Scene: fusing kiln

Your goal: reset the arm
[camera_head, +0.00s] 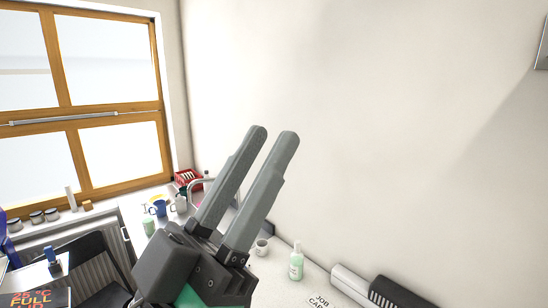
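My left gripper (273,138) is large in the middle of the head view, raised in front of the pale wall with its two grey fingers pointing up. A narrow gap shows between the fingers, with the wall visible through it, so it is open and empty. It touches nothing that I can see. My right gripper is not in view.
Below and behind the gripper runs a white worktop with a green bottle (296,262), a small cup (262,247), a blue mug (158,208) and a red crate (187,178). A dark chair (95,270) stands at lower left.

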